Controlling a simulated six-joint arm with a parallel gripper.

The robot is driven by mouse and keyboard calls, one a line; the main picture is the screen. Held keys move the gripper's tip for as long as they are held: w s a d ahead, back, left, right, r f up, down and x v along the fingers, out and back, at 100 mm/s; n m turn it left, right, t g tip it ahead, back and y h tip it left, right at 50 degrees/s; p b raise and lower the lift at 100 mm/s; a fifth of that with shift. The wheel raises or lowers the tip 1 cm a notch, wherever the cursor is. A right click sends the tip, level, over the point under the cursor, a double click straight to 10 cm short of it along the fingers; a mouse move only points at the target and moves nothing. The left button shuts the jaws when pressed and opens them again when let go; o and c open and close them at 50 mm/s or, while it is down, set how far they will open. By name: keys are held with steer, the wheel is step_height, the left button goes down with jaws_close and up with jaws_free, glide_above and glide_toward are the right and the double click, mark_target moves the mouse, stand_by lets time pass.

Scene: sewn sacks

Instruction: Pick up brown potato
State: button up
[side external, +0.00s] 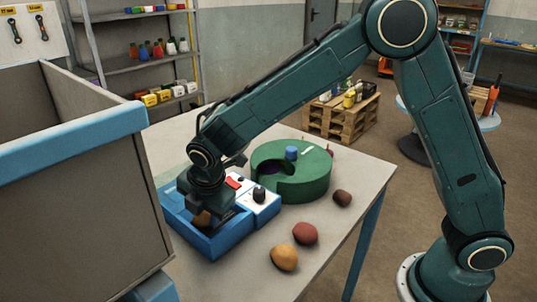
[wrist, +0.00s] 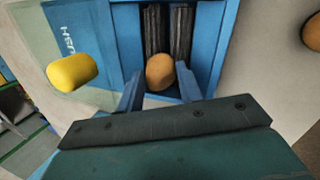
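My gripper (side external: 208,208) reaches down into the blue box from above. In the wrist view its two blue fingers (wrist: 159,76) are spread apart and open. An orange-brown potato (wrist: 160,71) lies in the box between and just ahead of the fingertips, with a gap showing at its sides. It also shows partly under the gripper in the side view (side external: 201,219). A darker brown potato (side external: 342,198) lies on the table near the right edge. The blue box (side external: 207,247) has dark ridged strips (wrist: 181,30) inside.
A reddish potato (side external: 305,233) and a tan potato (side external: 284,257) lie on the table. A yellow potato (wrist: 73,72) lies left of the box in the wrist view. A green round unit (side external: 303,187) stands behind the control panel (side external: 258,209). A tall grey bin (side external: 80,200) stands at left.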

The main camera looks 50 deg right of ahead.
mark_target(206, 215)
steer(key=shift+c, duration=0.4)
steer(key=shift+r, duration=0.8)
step_height(206, 215, up, 18)
steer(key=shift+r, duration=0.2)
stand_by(0.3)
